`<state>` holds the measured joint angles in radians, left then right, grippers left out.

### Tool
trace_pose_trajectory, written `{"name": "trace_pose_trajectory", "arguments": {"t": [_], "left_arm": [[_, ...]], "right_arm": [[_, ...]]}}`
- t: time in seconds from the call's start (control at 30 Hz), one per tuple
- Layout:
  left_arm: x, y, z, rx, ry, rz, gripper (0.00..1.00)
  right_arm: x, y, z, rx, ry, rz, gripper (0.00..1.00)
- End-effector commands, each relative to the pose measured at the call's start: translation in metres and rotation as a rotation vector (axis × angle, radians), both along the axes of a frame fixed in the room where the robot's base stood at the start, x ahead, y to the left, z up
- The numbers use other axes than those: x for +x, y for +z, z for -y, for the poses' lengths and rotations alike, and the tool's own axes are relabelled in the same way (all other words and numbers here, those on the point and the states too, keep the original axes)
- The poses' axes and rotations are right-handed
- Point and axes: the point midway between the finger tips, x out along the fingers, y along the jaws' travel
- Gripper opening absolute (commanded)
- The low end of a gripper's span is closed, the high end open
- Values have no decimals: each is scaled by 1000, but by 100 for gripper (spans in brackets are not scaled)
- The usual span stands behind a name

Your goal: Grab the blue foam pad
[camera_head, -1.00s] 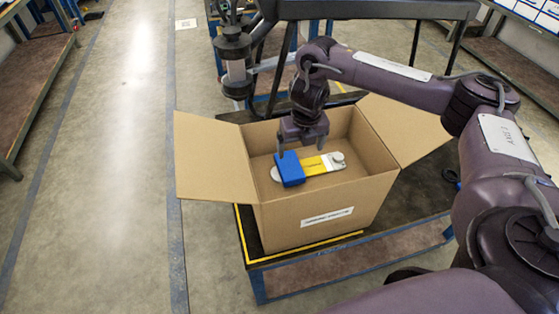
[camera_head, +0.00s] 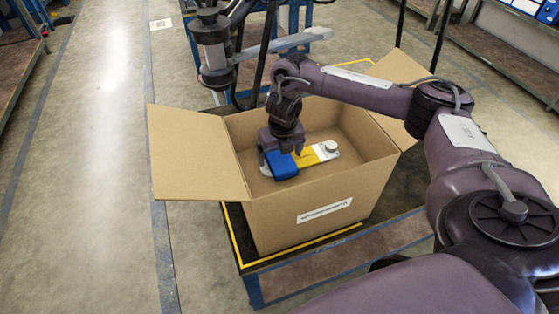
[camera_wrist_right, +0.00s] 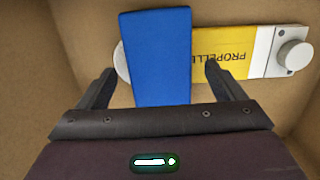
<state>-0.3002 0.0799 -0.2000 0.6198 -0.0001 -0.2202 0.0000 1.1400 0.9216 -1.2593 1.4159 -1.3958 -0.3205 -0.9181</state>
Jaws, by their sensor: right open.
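The blue foam pad (camera_head: 282,167) lies inside the open cardboard box (camera_head: 310,215), across a yellow and white propeller part (camera_head: 318,153) with a round white knob. My right gripper (camera_head: 281,155) points down into the box, low over the pad, and is open. In the right wrist view the blue foam pad (camera_wrist_right: 157,50) extends between the two fingers of my right gripper (camera_wrist_right: 158,72), with a gap on each side. The yellow part shows the letters "PROPELLE". Part of it is hidden under the pad. My left gripper is not in view.
The box stands on a dark cart (camera_head: 390,235) with yellow edge tape. Its flaps (camera_head: 195,155) are folded outward. A grey cylindrical device (camera_head: 211,50) and dark bars stand behind the box. The floor to the left is clear.

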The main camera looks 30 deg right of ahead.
Motion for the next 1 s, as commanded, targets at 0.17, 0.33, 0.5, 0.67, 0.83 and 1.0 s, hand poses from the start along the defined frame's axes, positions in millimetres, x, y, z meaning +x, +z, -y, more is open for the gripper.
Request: {"name": "trace_pose_trajectory", "arguments": {"t": [0.17,0.33,0.5,0.67,0.83,1.0], "left_arm": [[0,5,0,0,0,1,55],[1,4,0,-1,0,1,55],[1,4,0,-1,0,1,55],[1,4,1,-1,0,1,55],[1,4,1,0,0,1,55],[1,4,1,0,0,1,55]], "right_arm": [[2,-16,1,0,-1,0,89],[3,-17,1,1,0,2,89],[3,-17,1,1,-1,2,76],[3,-17,1,1,-1,2,55],[3,-17,1,1,-1,2,42],[3,-16,1,2,-1,2,42]]}}
